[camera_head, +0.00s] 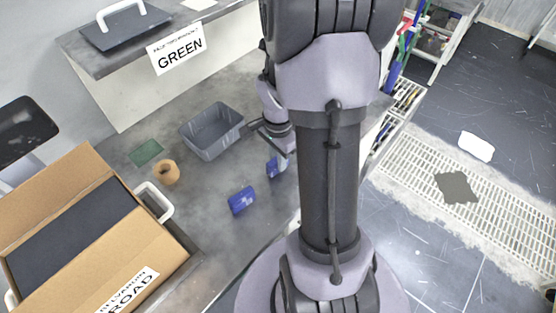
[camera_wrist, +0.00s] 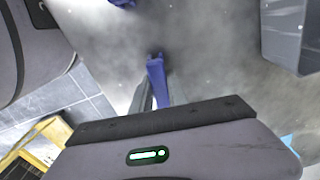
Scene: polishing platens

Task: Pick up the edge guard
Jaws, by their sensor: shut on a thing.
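My gripper (camera_wrist: 158,100) is shut on a slim blue piece, which I take to be the edge guard (camera_wrist: 156,72). The piece sticks out past the fingertips over the grey worktop, and its far end looks notched. In the head view, a blue part that looks like the same edge guard (camera_head: 277,166) shows just below my wrist. My arm hides the fingers there. I cannot tell whether the piece touches the worktop.
A blue item with a white mark (camera_head: 241,201) lies on the worktop. A grey bin (camera_head: 212,131) stands beside my wrist and also shows in the wrist view (camera_wrist: 292,35). A tape roll (camera_head: 166,172), a green pad (camera_head: 146,152) and a cardboard box (camera_head: 130,265) are at left.

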